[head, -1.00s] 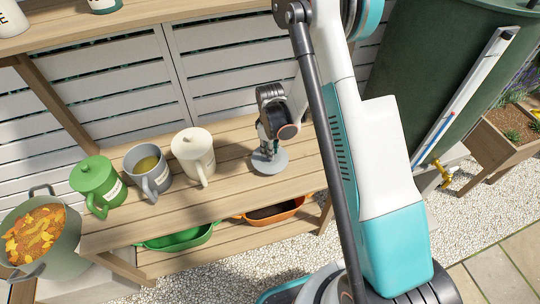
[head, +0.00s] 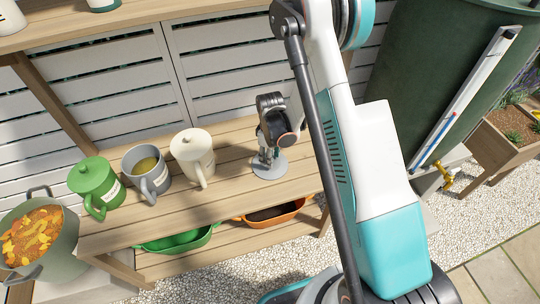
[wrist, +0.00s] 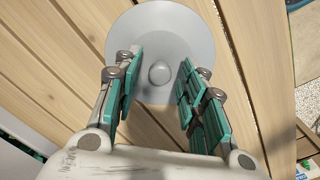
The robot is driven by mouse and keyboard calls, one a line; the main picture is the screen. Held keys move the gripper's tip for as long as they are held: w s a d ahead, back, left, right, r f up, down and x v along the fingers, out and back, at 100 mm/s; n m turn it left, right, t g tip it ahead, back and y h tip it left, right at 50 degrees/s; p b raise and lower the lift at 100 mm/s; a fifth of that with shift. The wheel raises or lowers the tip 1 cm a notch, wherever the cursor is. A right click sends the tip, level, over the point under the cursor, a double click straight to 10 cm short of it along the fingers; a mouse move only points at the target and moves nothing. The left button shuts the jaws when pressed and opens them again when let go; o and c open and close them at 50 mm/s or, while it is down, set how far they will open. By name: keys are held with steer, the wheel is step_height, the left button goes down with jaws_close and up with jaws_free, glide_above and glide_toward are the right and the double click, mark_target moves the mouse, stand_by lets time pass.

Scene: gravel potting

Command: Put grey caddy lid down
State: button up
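The grey caddy lid (head: 269,170) lies flat on the wooden bench, right of the caddies. The lid also shows in the wrist view (wrist: 198,45), with its round knob (wrist: 158,73) facing up. My gripper (head: 267,158) is just above the lid. In the wrist view my gripper (wrist: 155,90) is open, its green-padded fingers on either side of the knob with a gap on both sides. The grey caddy (head: 153,178) stands lidless on the bench, with yellowish-green contents showing.
A lidded cream caddy (head: 198,160) and a lidded green caddy (head: 97,184) stand beside the grey caddy. A pot of orange and yellow scraps (head: 38,240) is at far left. Green (head: 178,241) and orange (head: 275,213) trays sit below. The bench (head: 228,160) is clear between cream caddy and lid.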

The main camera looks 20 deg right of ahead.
steer(key=s+r+m+t+p, duration=0.2)
steer(key=s+r, duration=0.2)
steer(key=r, duration=1.2)
steer(key=s+r+m+t+p, duration=0.1)
steer(key=s+r+m+p, duration=0.15)
steer(key=r, duration=1.35)
steer(key=s+r+m+t, duration=0.2)
steer(key=s+r, duration=0.2)
steer(key=s, duration=0.4)
steer(key=s+r+m+t, duration=0.2)
steer(key=s+r, duration=0.2)
steer(key=s, duration=0.4)
steer(key=shift+s+r, duration=0.3)
steer(key=shift+r, duration=0.05)
